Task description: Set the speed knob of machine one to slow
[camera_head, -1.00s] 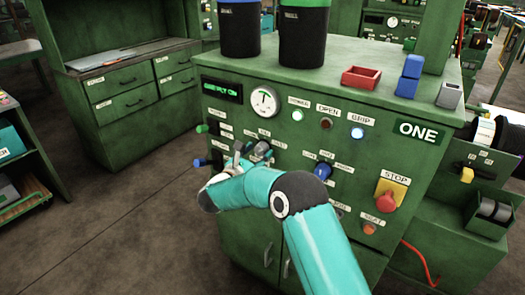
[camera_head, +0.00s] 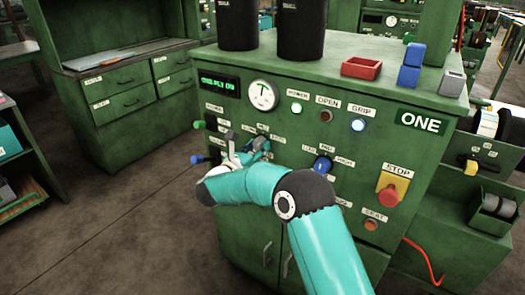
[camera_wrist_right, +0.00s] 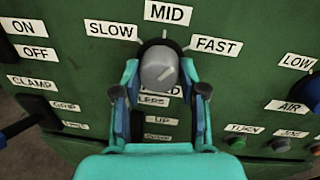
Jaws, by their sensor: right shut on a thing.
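Machine one (camera_head: 350,150) is a green cabinet with a control panel and a "ONE" sign. Its grey speed knob (camera_wrist_right: 158,66) sits in the middle of the right wrist view, below the labels SLOW (camera_wrist_right: 110,30), MID (camera_wrist_right: 167,13) and FAST (camera_wrist_right: 216,46). In the head view my right gripper (camera_head: 250,150) is at the panel's left part and hides the knob. My left gripper is not in view.
A blue knob (camera_head: 322,165), a red stop button (camera_head: 388,196) and lit lamps are on the panel to the right. Levers (camera_head: 198,125) stick out at the panel's left edge. A red tray (camera_head: 361,67) and dark canisters (camera_head: 302,30) stand on top.

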